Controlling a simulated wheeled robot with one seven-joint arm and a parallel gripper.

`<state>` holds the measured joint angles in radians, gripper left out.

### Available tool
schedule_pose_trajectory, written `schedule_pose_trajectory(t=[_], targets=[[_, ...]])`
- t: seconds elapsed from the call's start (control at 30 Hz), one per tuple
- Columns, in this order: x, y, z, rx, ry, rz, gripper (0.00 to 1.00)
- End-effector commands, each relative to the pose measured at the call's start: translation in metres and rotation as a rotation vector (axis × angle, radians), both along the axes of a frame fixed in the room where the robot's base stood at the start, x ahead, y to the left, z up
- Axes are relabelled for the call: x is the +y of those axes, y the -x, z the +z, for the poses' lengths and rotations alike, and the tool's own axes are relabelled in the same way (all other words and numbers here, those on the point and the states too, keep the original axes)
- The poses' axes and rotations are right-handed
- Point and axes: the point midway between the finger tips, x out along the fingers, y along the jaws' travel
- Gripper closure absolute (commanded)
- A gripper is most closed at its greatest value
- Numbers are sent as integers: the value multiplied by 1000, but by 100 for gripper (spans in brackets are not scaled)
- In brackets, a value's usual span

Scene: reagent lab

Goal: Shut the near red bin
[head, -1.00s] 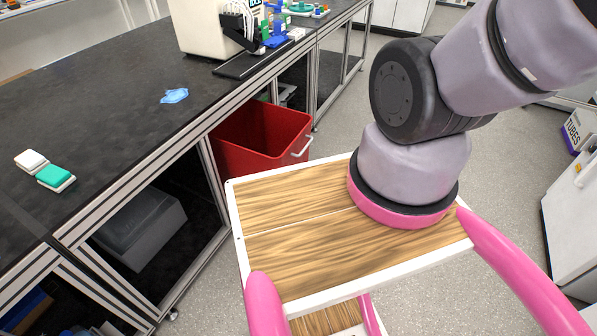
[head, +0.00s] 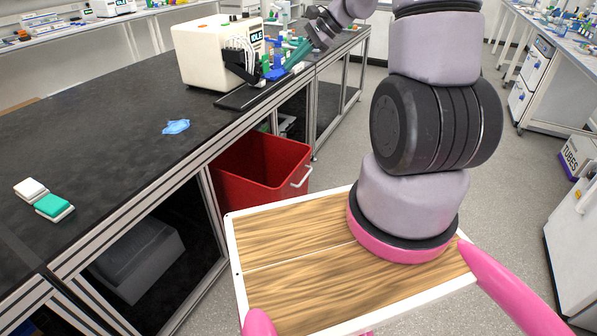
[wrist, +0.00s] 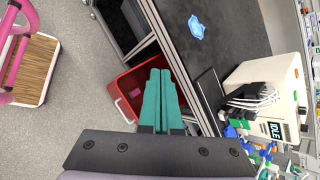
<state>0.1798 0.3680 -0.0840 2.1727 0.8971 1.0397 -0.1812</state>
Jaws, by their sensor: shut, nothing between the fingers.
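One red bin (head: 285,180) sits under the black bench and sticks out past its front edge, with its open top showing. It has a white handle (head: 301,177) on its outer side. In the wrist view the bin (wrist: 122,84) lies below my gripper, partly hidden by the fingers. My gripper (wrist: 160,73) has teal fingers, which are together and empty. In the head view my gripper (head: 297,56) is up over the bench edge, near the white machine and above and beyond the bin, apart from it.
The white machine (head: 207,52) with cables and blue parts stands on the black bench (head: 90,120). A blue crumpled item (head: 176,127) and two small boxes (head: 45,198) lie on the bench. Grey floor (head: 335,150) beside the bin is clear. A white cabinet (head: 575,235) stands at right.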

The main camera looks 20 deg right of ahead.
Motion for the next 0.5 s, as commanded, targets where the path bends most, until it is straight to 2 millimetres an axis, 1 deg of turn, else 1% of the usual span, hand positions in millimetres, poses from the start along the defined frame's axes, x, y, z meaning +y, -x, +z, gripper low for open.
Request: schedule_pose_trajectory(t=[0.03, 0.07, 0.1, 0.17, 0.2, 0.27, 0.3, 0.37, 0.4, 0.47, 0.5], targets=[[-7, -11, -26, 42, -36, -51, 100], [-11, -17, -39, 61, -56, -82, 100], [-17, -24, -58, 85, -82, -121, 100], [-26, -35, -87, 121, -118, -187, 100], [-32, -40, -107, 145, -141, -230, 100], [-42, -47, -138, 179, -173, -296, 100], [-49, -50, -160, 203, -193, -343, 100], [-60, -53, -193, 235, -218, -412, 100], [-67, -53, -216, 257, -234, -458, 100], [-77, -52, -251, 289, -256, -528, 100], [-84, -49, -275, 309, -268, -574, 100]])
